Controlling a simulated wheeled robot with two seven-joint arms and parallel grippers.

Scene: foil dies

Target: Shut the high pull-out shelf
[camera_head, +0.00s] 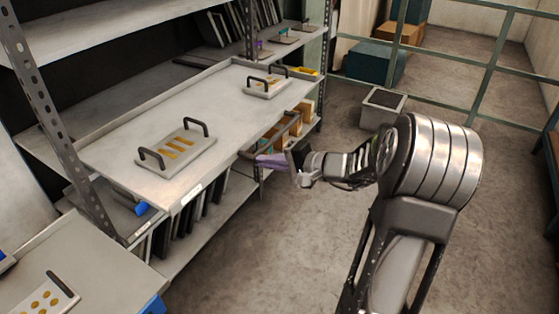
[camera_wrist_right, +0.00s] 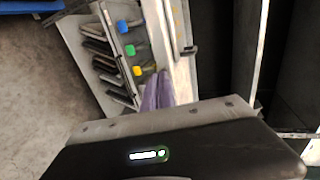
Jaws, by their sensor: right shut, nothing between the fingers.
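The high pull-out shelf (camera_head: 130,130) is a pale metal tray that sticks out from the rack. Two plates with black handles lie on it, one with gold bars (camera_head: 178,150) and one farther back (camera_head: 267,86). My right gripper (camera_head: 268,160) has purple fingers and is shut and empty, just below the shelf's front edge by the bar. I cannot tell whether it touches. The fingers also show in the right wrist view (camera_wrist_right: 158,92). My left gripper is not in view.
Dark upright plates (camera_head: 190,222) and small cartons (camera_head: 300,112) stand on the level below. A table with a gold-dotted plate (camera_head: 45,298) is at the lower left. A grey bin (camera_head: 382,107) stands on the floor behind my right arm. The floor in front is clear.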

